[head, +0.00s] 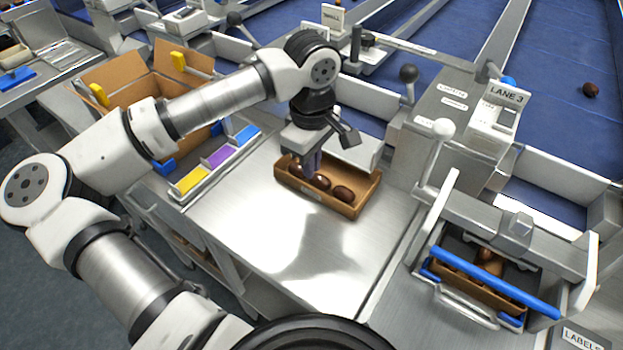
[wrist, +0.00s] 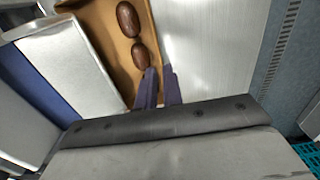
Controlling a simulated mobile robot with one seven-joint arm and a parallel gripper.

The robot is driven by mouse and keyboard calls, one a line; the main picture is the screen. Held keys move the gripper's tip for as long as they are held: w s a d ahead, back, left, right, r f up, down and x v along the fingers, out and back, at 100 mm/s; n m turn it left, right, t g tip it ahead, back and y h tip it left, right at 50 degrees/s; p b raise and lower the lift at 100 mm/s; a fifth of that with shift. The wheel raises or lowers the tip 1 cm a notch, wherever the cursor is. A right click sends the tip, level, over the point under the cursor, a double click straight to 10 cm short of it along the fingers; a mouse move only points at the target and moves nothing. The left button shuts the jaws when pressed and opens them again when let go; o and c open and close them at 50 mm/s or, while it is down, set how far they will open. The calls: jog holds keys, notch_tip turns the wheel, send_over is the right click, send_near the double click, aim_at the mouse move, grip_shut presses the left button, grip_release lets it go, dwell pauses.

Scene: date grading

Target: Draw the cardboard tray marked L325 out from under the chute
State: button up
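The cardboard tray (head: 352,209) rests on the steel table at the foot of a metal chute (head: 362,154). It holds brown dates (head: 343,193); a small pale label on its near wall is too small to read. My gripper (head: 312,176) points down over the tray's near-left part. In the wrist view my gripper's two purple fingers (wrist: 160,70) are a narrow gap apart, in line with one long tray wall (wrist: 156,30), one on each side of it. Two dates (wrist: 139,55) show there. Contact with the wall cannot be made out.
A blue, purple and yellow block rack (head: 216,158) and an open cardboard box (head: 115,85) stand left. A knobbed lever (head: 440,130) and a blue-barred frame (head: 495,283) with another tray stand right. The steel table in front of the tray is clear.

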aim_at(312, 189)
notch_tip(312, 189, down, 8)
jog(key=shift+r+p, duration=0.2)
jog(key=shift+p, duration=0.45)
grip_shut()
jog(key=shift+s, duration=0.1)
